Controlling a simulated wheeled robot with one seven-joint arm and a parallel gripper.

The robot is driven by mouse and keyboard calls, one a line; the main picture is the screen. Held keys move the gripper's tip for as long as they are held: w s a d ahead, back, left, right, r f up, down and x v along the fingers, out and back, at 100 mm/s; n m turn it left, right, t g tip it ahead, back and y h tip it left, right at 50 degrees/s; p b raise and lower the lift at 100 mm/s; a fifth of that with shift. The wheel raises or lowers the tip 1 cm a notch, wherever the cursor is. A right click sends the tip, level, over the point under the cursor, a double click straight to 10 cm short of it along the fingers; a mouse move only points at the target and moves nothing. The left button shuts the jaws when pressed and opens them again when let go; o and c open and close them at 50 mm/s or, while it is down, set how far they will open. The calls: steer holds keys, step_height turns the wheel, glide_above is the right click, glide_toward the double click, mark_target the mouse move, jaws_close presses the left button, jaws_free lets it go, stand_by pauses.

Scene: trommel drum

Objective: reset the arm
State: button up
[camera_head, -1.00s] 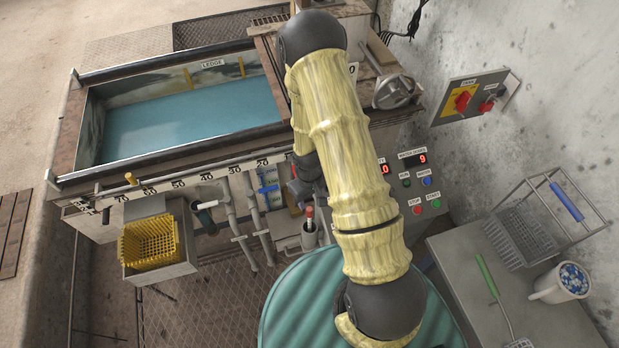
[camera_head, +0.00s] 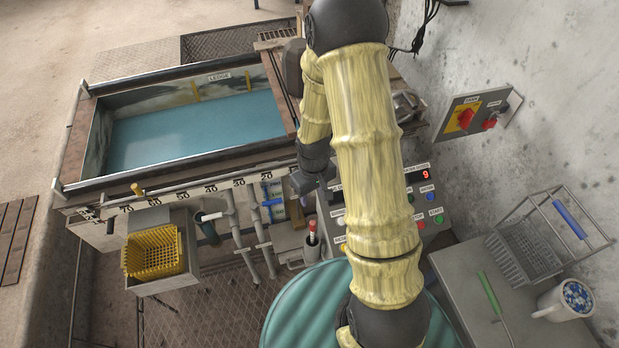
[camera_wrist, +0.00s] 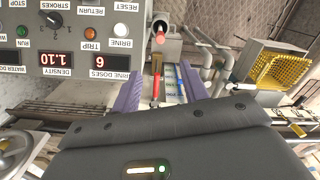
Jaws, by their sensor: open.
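My arm, in pale yellow ribbed covering, rises through the right middle of the head view. My gripper (camera_wrist: 160,88) shows in the wrist view as two purple fingers standing apart. In the head view my gripper end is small and dark beside the control panel, and its fingers cannot be made out. A thin red and brown piece (camera_wrist: 155,82) shows in the gap between the fingers in the wrist view; I see no finger touching it, and its depth is unclear.
The control panel (camera_head: 436,200) is close to my gripper. A water tank (camera_head: 195,130), a yellow basket (camera_head: 153,252), a red-tipped item in a holder (camera_head: 312,232) and a teal drum (camera_head: 290,310) surround it. A side table (camera_head: 470,265) holds a wire rack (camera_head: 535,240) and a mug (camera_head: 567,300).

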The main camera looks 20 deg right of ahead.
steer(key=s+r+m+t+p, duration=0.1)
steer(key=s+r+p, duration=0.1)
steer(key=r, duration=0.7)
steer(key=s+r+m+t+p, duration=0.1)
steer(key=s+r+p, duration=0.2)
steer(key=r, duration=0.7)
steer(key=s+r+m+p, duration=0.1)
steer(key=s+r+p, duration=0.2)
steer(key=r, duration=0.7)
steer(key=p, duration=0.2)
steer(key=shift+m+t+p, duration=0.3)
steer(key=shift+t+p, duration=0.1)
